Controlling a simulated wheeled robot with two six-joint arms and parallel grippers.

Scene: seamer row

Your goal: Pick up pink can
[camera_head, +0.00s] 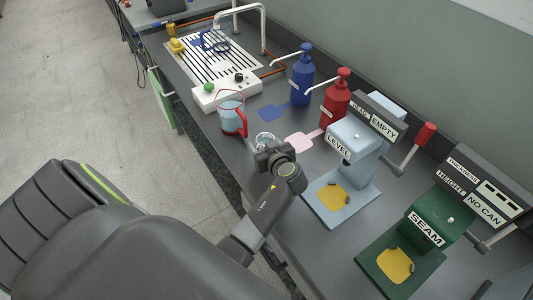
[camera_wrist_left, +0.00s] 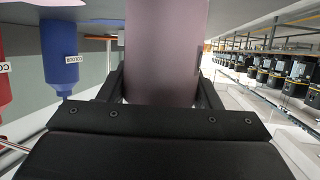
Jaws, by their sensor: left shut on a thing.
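My left gripper (camera_head: 268,147) is over the grey bench, in front of the light-blue LEVEL machine. In the left wrist view the dull pink can (camera_wrist_left: 165,50) stands between the two fingers, and the gripper is shut on it. The can fills the upper middle of that view, and its top is cut off there. In the head view only a pale rim (camera_head: 264,137) shows past the gripper, which hides the rest. I cannot tell whether the can touches the bench. My right gripper is not in view.
A pitcher with a red handle (camera_head: 231,114) stands just behind the gripper. Blue (camera_head: 301,77) and red (camera_head: 336,101) pump bottles stand along the wall. The LEVEL machine (camera_head: 350,150) and green SEAM machine (camera_head: 428,230) are to the right. A slatted drain tray (camera_head: 211,57) is at the far end.

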